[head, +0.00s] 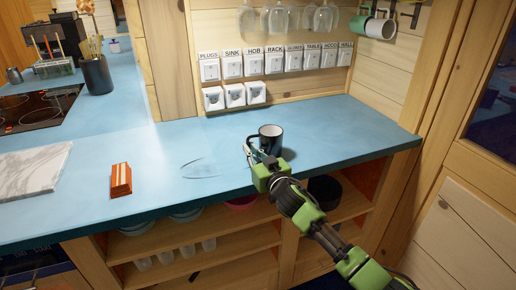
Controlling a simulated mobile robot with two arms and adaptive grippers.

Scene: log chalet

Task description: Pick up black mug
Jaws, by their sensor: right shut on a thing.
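The black mug (271,138) stands upright on the blue counter (340,120), right of the middle in the head view. Its inside looks pale and its rim faces up. My right gripper (252,152) reaches in from the lower right and is shut at the mug's near left side, where the handle seems to be. The fingers hide that part of the mug. Whether the mug's base touches the counter is hard to tell. My left gripper is not in view.
A clear glass-like outline (200,168) lies left of the gripper. An orange box (121,180) and a marble board (32,170) are farther left. Labelled switches (250,65) line the back wall below hanging glasses (290,18). Open shelves (190,258) sit below the counter.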

